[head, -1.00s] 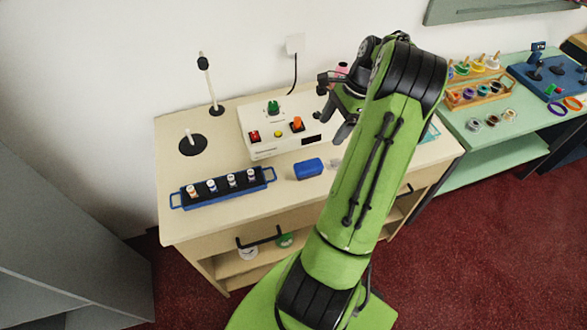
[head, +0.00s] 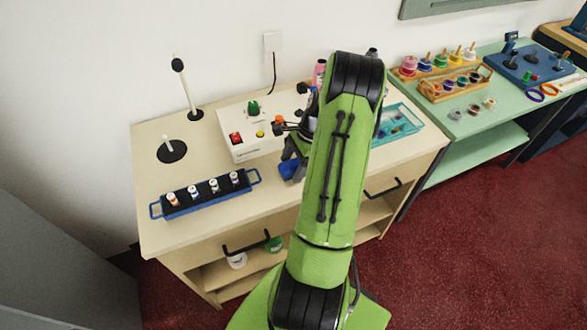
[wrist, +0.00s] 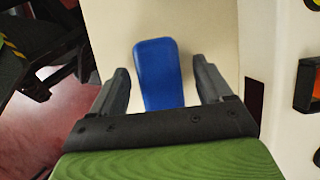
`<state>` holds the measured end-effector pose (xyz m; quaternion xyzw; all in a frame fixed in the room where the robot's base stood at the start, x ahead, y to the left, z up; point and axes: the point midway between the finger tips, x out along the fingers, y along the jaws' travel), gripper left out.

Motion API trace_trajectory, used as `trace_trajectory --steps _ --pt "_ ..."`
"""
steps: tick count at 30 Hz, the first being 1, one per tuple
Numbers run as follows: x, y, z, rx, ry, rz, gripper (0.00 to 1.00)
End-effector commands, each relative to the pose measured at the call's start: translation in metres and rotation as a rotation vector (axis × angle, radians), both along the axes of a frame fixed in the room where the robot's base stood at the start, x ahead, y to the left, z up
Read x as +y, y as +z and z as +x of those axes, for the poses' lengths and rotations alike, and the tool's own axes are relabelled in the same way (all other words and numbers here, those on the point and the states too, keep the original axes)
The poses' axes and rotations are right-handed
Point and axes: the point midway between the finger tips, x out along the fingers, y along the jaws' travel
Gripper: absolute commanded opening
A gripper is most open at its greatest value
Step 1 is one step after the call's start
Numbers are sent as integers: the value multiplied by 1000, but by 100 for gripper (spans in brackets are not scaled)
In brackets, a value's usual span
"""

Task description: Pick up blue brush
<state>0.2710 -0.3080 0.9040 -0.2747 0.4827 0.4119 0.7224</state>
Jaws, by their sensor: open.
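The blue brush (head: 288,171) lies on the cream counter, in front of the white control box. My arm hides part of it in the head view. In the wrist view the blue brush (wrist: 158,73) shows as a plain blue block with rounded corners, lying between my two dark fingers. My gripper (wrist: 164,82) is open, with a gap between each finger and the brush. In the head view my gripper (head: 291,152) is over the brush, partly hidden by my arm. I cannot tell its exact height above the counter.
A white control box (head: 243,149) with knobs stands just behind the brush. A blue-handled rack (head: 205,194) of small bottles is to the left. A teal tray (head: 400,122) is to the right. Bare counter (head: 215,165) lies between rack and box.

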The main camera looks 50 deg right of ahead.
Motion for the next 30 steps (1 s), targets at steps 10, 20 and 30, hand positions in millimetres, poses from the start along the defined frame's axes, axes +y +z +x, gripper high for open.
trace_trajectory --steps 10,20,30 --pt "0 -1 0 0 -1 0 79" --pt "-1 -4 0 0 -1 -1 79" --pt "-1 -4 0 0 -1 -1 40"
